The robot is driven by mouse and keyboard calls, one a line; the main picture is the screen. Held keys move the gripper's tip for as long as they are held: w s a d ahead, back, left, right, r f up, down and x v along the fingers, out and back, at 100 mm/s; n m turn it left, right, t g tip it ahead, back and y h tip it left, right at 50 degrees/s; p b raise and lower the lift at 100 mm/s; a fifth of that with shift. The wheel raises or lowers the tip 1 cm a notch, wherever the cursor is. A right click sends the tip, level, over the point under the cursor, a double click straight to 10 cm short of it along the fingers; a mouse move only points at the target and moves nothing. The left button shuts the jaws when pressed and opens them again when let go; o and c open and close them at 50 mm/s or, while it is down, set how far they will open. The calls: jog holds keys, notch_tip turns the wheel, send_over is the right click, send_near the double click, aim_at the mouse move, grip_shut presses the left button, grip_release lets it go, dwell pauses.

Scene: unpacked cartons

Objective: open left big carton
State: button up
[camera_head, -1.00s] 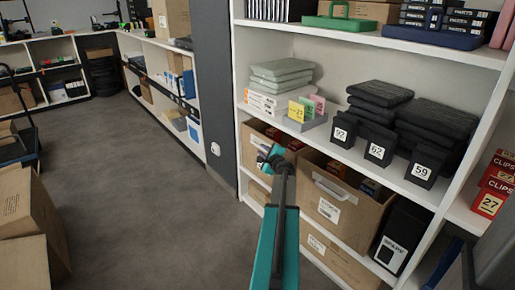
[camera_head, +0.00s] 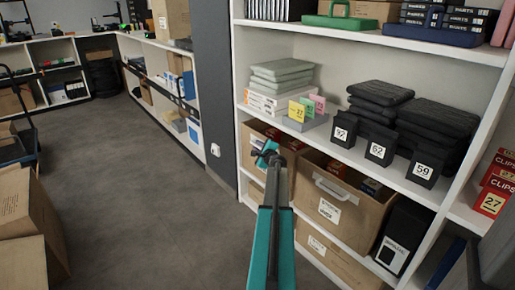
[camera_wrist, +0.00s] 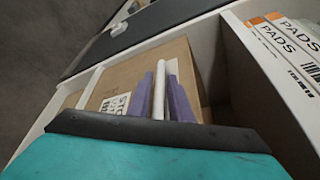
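The left big carton (camera_head: 254,131) is brown cardboard and stands on the lower shelf, partly hidden behind my gripper (camera_head: 266,158). In the wrist view its front (camera_wrist: 125,85) shows a printed label and a white handle (camera_wrist: 159,92). My gripper's purple fingers (camera_wrist: 160,98) lie close on both sides of this handle, with almost no gap, and look shut on it. The carton still sits in the shelf bay. A second big carton (camera_head: 341,207), with a white handle and label, stands to its right.
Above is a white shelf (camera_head: 300,138) with pads, grey folded stacks and numbered black boxes. A black box (camera_head: 398,240) stands right of the second carton. A dark pillar (camera_head: 214,85) borders the shelf's left. Open floor (camera_head: 140,190) lies left; cartons (camera_head: 25,220) stand at far left.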

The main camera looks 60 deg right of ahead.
grip_shut()
jog(key=shift+s+a, duration=0.1)
